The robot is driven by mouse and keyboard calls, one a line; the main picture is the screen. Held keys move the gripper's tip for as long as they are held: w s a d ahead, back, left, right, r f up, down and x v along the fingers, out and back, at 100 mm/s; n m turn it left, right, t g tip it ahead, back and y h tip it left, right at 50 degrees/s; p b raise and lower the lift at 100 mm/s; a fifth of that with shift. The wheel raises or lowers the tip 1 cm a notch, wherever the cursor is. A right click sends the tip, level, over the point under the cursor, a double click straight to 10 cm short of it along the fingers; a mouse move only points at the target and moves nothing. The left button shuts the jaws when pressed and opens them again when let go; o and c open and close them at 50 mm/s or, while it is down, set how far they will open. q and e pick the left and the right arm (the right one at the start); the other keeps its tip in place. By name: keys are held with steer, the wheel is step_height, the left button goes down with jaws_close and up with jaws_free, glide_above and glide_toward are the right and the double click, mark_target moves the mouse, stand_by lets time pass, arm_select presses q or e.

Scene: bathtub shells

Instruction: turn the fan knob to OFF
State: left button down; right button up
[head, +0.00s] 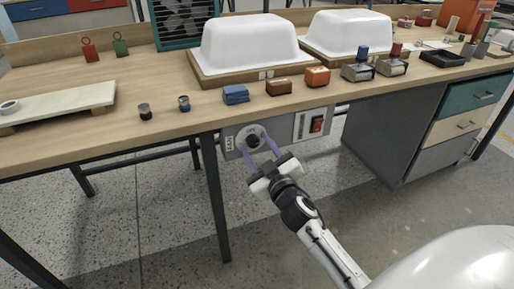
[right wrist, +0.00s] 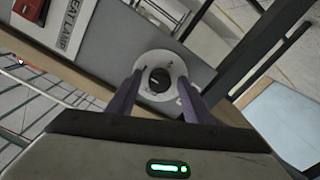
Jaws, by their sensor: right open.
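The fan knob (head: 252,141) is a small dark knob on a pale round dial, on a grey panel (head: 300,124) under the table's front edge. It also shows in the right wrist view (right wrist: 159,79), with its dial (right wrist: 163,63) around it. My right gripper (head: 257,147) is open in front of the panel, its two purple fingers on either side of the knob. In the right wrist view the fingers (right wrist: 158,97) stand apart with the knob between and beyond them; I cannot tell whether they touch it. The dial's lettering is too small to read surely. My left gripper is not in view.
The wooden table (head: 160,110) carries two white tub shells (head: 248,45), colored blocks and small jars. A red switch (head: 317,124) sits on the panel right of the knob. A table leg (head: 215,200) stands left of my gripper; a drawer cabinet (head: 395,125) stands to the right.

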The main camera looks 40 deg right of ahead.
steer(key=c, duration=1.1)
steer(key=shift+o, duration=0.2)
